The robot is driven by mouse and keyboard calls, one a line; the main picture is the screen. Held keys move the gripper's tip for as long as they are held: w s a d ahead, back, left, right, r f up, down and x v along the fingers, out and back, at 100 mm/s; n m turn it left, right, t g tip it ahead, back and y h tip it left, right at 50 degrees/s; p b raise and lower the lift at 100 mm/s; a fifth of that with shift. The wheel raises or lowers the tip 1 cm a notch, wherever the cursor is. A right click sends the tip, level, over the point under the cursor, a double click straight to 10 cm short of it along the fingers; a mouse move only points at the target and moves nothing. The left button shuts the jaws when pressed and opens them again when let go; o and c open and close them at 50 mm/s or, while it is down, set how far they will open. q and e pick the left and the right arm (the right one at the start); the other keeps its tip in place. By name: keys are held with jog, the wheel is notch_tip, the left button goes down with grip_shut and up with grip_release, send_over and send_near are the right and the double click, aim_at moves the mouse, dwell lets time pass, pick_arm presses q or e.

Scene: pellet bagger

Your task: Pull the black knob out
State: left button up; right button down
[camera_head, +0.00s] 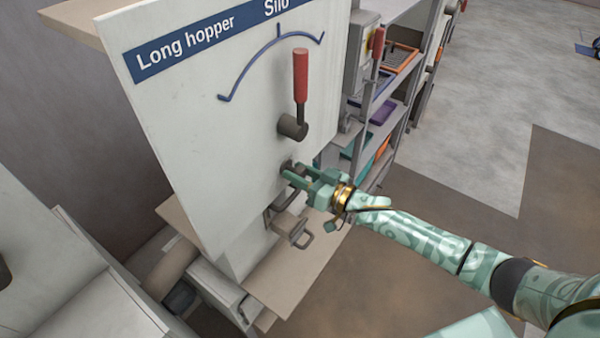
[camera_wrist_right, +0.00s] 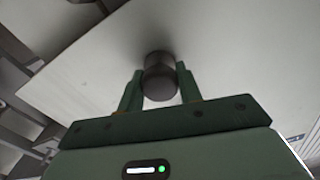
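The dark round knob (camera_wrist_right: 160,82) sticks out of the pale panel and sits between the two fingers of my right gripper (camera_wrist_right: 160,92) in the right wrist view. The fingers lie close against both its sides, with no clear gap. In the head view the right gripper (camera_head: 297,174) reaches the panel from the right at the knob (camera_head: 287,167), which it partly covers. The knob is below the red-handled lever (camera_head: 301,80). My left gripper is in neither view.
The lever's grey hub (camera_head: 293,127) is just above the right gripper. A metal bracket with a handle (camera_head: 300,238) is just below it. A shelf rack (camera_head: 400,95) with coloured trays stands behind the panel (camera_head: 200,130). The floor (camera_head: 480,150) at right is open.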

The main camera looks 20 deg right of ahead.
jog(key=shift+p+v, duration=0.8)
jog(key=shift+v, duration=0.2)
jog(key=shift+s+d+r, duration=0.1)
jog(key=shift+s+d, duration=0.1)
jog(key=c, duration=1.3)
grip_release()
jog(key=o, duration=0.4)
jog(key=shift+s+d, duration=0.1)
jog(key=shift+c, duration=0.2)
jog(key=v, duration=1.6)
jog(key=shift+s+d, duration=0.1)
jog(key=shift+d, duration=0.05)
